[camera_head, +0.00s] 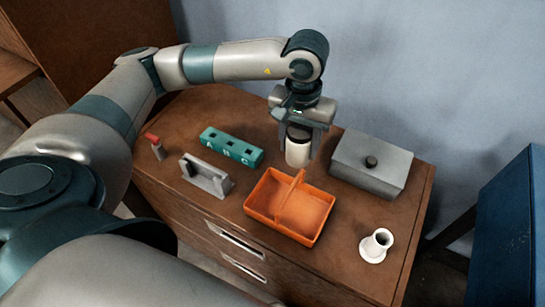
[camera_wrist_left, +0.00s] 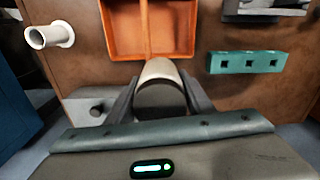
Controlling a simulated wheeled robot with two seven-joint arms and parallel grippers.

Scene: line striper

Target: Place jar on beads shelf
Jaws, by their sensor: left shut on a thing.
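A cream jar (camera_head: 297,151) with a dark top is between the fingers of my left gripper (camera_head: 303,132), which is shut on it. It is held roughly upright behind the orange two-part tray (camera_head: 256,208); whether its base touches the cabinet top is unclear. The jar also shows between the fingers in the left wrist view (camera_wrist_left: 160,72), with the tray (camera_wrist_left: 108,30) just beyond it. No shelf marked for beads can be made out. My right gripper is not in view.
The wooden cabinet top (camera_head: 335,255) also holds a grey box with a dark knob (camera_head: 385,165), a teal block with square holes (camera_head: 231,146), a grey bracket (camera_head: 207,179), a small red-topped item (camera_head: 156,148) and a white flanged tube (camera_head: 376,245). A blue cabinet (camera_head: 515,230) stands right.

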